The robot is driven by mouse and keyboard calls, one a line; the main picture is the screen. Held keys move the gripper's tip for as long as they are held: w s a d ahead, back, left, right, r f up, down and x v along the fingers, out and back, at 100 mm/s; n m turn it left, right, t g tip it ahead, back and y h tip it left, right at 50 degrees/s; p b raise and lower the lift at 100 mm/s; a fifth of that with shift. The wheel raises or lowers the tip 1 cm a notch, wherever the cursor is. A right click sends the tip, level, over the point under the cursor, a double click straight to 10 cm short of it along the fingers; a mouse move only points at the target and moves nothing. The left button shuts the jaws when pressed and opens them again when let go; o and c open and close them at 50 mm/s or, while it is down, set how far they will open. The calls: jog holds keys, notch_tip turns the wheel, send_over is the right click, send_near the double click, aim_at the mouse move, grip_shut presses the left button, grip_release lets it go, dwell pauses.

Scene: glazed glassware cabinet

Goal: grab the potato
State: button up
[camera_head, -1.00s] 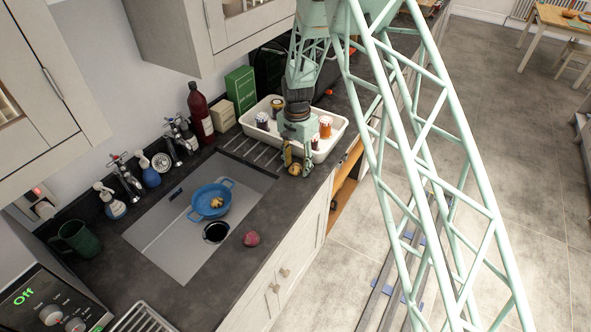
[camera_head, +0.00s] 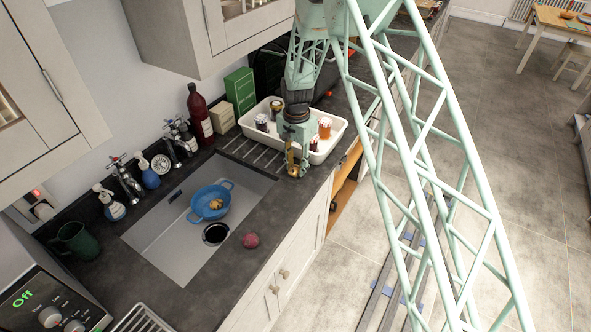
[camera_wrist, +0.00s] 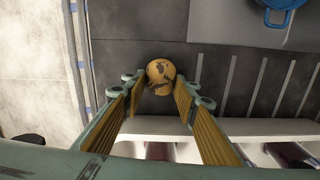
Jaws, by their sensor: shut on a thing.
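The potato (camera_wrist: 160,72) is a small yellow-brown lump with dark patches, seen between the fingertips in the wrist view. In the head view the potato (camera_head: 293,171) is at the counter's front edge, partly hidden by my gripper (camera_head: 297,160). My gripper (camera_wrist: 159,88) points down and is shut on the potato, with one yellow-padded finger on each side. The potato appears to be at counter level; I cannot tell whether it touches the counter. Another yellowish lump (camera_head: 216,204) lies in the blue colander.
The blue colander (camera_head: 203,211) sits over the sink (camera_head: 160,238). A red-pink lump (camera_head: 250,240) lies on the counter before the sink. A white tray (camera_head: 334,140) holding several jars stands right behind my gripper. A dark bottle (camera_head: 199,115) stands near the wall.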

aim_at(297, 168)
jog(key=shift+r, duration=0.2)
jog(key=shift+r+b, duration=0.35)
jog(key=shift+r, duration=1.1)
jog(key=shift+s+d+r, duration=0.1)
jog(key=shift+s+r, duration=0.05)
jog(key=shift+s, duration=0.05)
jog(key=s+d+b, duration=0.1)
jog(key=s+d, duration=0.2)
jog(key=s, duration=0.4)
jog(key=s+d+r+b, duration=0.1)
jog(key=s+d, duration=0.2)
jog(key=s, duration=0.4)
jog(key=shift+d+r, duration=0.2)
jog(key=shift+d, duration=0.15)
